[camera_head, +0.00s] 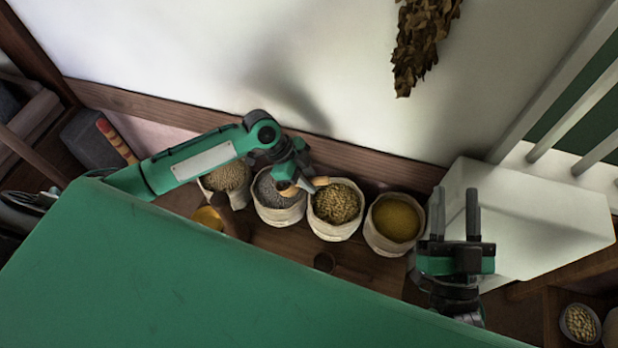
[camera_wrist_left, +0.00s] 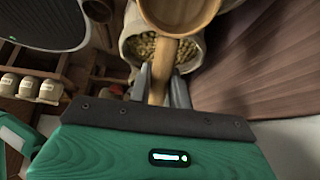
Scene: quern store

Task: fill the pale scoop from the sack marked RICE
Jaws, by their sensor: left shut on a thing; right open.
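My left gripper (camera_head: 303,187) is shut on the handle of a light wooden scoop (camera_wrist_left: 158,88). The left wrist view shows the fingers (camera_wrist_left: 161,75) on both sides of that handle. The part of the bowl in view shows bare wood; the rest is cut off. In the head view the scoop (camera_head: 320,181) is just above the rim of an open sack of greenish-yellow grain (camera_head: 328,232). Whether they touch is unclear. Beside it stand sacks of brown grain (camera_head: 228,177), grey grain (camera_head: 279,214) and yellow grain (camera_head: 390,246). No RICE marking is readable. My right gripper (camera_head: 459,212) is open and empty.
A large white block (camera_head: 530,225) stands right of the sacks, close to my right gripper. A wall is behind the sacks. A bowl of pale beans (camera_head: 580,322) is at lower right. Small labelled jars (camera_wrist_left: 28,87) show in the left wrist view.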

